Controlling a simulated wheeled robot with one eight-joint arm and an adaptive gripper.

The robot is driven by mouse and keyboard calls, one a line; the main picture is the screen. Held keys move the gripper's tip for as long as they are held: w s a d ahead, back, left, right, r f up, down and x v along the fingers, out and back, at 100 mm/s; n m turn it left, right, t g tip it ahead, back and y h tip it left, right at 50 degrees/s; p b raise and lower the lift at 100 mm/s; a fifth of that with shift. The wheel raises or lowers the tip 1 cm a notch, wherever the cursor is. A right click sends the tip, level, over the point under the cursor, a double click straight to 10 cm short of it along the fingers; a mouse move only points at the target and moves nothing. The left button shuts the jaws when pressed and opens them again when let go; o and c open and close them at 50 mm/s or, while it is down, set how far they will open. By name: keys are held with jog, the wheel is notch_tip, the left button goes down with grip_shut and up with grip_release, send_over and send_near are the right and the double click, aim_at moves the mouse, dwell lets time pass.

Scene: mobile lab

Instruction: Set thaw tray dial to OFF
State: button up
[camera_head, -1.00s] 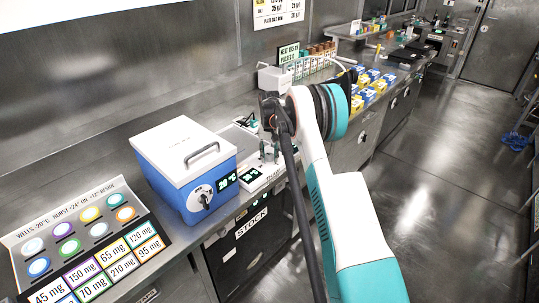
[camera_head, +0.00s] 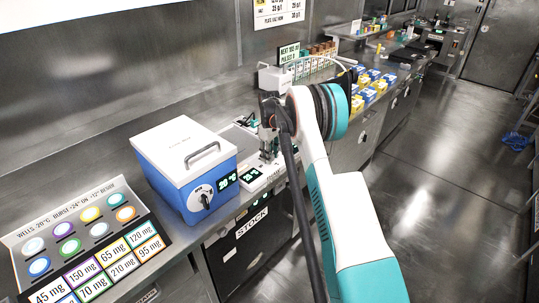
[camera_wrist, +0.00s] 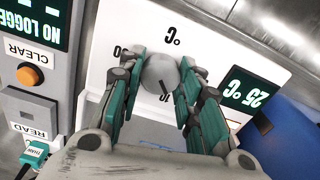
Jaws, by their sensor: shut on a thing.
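The thaw tray dial (camera_wrist: 160,72) is a round grey knob on a white panel (camera_wrist: 108,28) in the wrist view. My gripper (camera_wrist: 161,80) is shut on it, with one green-and-grey finger on each side. The panel's lettering is upside down and partly covered by the fingers; I cannot tell which mark the dial points to. A green-lit display (camera_wrist: 248,96) beside it reads 25 °C. In the head view my gripper (camera_head: 268,152) is low at the white unit with a lit display (camera_head: 251,176), and the dial is hidden.
A blue box with a white lid (camera_head: 186,160) and its own dial stands close to the left. In the wrist view an orange CLEAR button (camera_wrist: 30,75) and a READ label sit at the left. A well rack (camera_head: 75,240) is at the front left.

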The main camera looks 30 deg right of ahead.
jog(key=n, duration=0.4)
jog(key=shift+n, duration=0.3)
jog(key=n, duration=0.4)
jog(key=shift+n, duration=0.3)
jog(key=o, duration=1.1)
jog(key=shift+c, duration=0.2)
notch_tip(320, 180, up, 12)
